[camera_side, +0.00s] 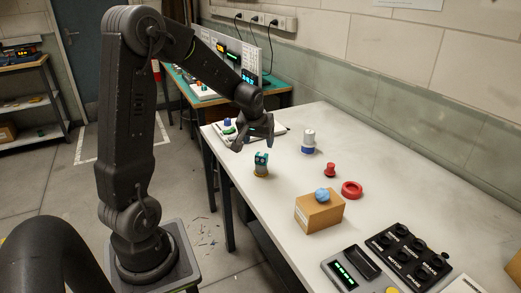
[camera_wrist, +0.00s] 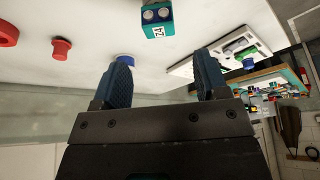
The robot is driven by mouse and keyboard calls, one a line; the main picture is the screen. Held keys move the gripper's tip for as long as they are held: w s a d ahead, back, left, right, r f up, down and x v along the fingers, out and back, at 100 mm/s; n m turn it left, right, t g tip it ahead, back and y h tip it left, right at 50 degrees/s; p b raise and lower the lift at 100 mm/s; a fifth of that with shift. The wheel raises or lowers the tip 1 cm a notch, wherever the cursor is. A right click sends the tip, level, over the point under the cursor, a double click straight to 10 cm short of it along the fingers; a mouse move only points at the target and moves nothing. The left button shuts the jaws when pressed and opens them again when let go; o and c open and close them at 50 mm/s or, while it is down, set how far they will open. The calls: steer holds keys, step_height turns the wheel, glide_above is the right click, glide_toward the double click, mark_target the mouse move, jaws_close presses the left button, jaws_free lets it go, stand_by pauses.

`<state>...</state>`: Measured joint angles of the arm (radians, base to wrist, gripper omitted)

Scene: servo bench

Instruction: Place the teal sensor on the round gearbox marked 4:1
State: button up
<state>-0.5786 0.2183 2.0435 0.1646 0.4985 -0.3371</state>
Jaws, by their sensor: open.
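The teal sensor (camera_side: 261,158), a small block with two round eyes, sits upright on a short tan round piece (camera_side: 261,172) near the table's left edge. In the wrist view the teal sensor (camera_wrist: 157,18) is at the top edge, with a white label on it. My gripper (camera_side: 254,142) is open and empty, just above and behind the sensor, apart from it. Its two fingers (camera_wrist: 161,62) show in the wrist view with nothing between them. No 4:1 mark is readable; I cannot tell whether the tan piece is the gearbox.
A white and blue cylinder (camera_side: 308,142) stands behind the sensor to the right. A red knob (camera_side: 330,170), a red ring (camera_side: 352,189) and a cardboard box (camera_side: 319,212) with a blue lump on top (camera_side: 322,195) are nearer. A black labelled tray (camera_side: 407,257) lies at front right.

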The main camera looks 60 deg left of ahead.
steer(key=s+d+r+m+t, duration=0.1)
steer(key=s+d+r, duration=0.15)
steer(key=d, duration=0.25)
steer(key=s+d+r+m+h, duration=0.1)
steer(key=s+d+r+m, duration=0.1)
steer(key=d+r, duration=0.25)
steer(key=s+d+r+m+t, duration=0.1)
steer(key=s+d+r, duration=0.15)
steer(key=d, duration=0.35)
steer(key=s+d+r+m+h, duration=0.1)
steer(key=s+d+m+h, duration=0.1)
steer(key=s+d+m, duration=0.3)
steer(key=s+d, duration=0.4)
steer(key=shift+s+d+r, duration=0.25)
steer(key=shift+s+r, duration=0.15)
